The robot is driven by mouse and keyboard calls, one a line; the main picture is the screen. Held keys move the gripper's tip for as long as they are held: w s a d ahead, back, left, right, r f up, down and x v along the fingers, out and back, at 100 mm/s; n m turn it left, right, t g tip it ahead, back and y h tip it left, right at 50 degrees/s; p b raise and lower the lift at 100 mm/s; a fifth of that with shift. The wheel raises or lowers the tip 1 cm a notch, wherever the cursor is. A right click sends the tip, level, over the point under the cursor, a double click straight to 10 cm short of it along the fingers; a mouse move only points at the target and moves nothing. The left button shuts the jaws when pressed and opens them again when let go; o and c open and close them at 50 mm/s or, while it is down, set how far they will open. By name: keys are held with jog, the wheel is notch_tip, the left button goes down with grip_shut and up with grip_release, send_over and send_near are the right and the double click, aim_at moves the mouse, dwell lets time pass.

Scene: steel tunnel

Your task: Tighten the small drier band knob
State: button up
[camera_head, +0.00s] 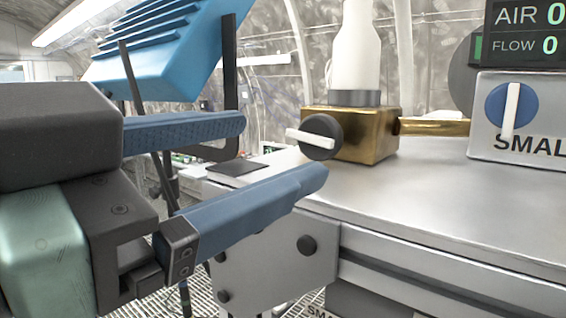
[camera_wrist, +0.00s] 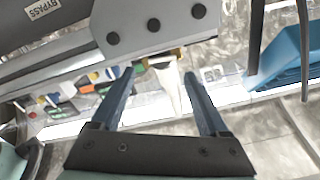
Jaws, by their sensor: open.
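A dark round knob (camera_head: 321,137) with a white bar lying nearly level is on the front of a brass block (camera_head: 368,150) in the head view. A white bottle-like body (camera_head: 355,45) stands upright on the block. A blue knob (camera_head: 512,105) with an upright white pointer is on a box (camera_head: 480,145) whose label is cut off after "SMAL". I cannot tell which knob is the drier band one. My gripper (camera_head: 284,150) is open and empty, its fingers pointing towards the brass block. In the wrist view, the white body (camera_wrist: 170,90) shows between the fingers (camera_wrist: 160,74).
A steel bench top (camera_head: 440,200) carries the block and box. A grey plate (camera_head: 280,260) with several black round knobs hangs at its front, below the fingers. A blue ribbed thing (camera_head: 160,50) is behind my gripper. A display (camera_head: 525,32) reads AIR and FLOW.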

aim_at(315, 138)
jog(key=v, duration=0.6)
jog(key=shift+s, duration=0.15)
jog(key=w+d+n+p, duration=0.2)
jog(key=w, duration=0.1)
jog(key=w+d+n+p, duration=0.2)
jog(key=w, duration=0.1)
jog(key=w+d+n+p, duration=0.2)
jog(key=w, duration=0.1)
jog(key=shift+w, duration=0.1)
jog(key=shift+w+d+p, duration=0.35)
jog(key=shift+w+p, duration=0.05)
jog(key=shift+w, duration=0.2)
jog(key=shift+f, duration=0.1)
grip_shut()
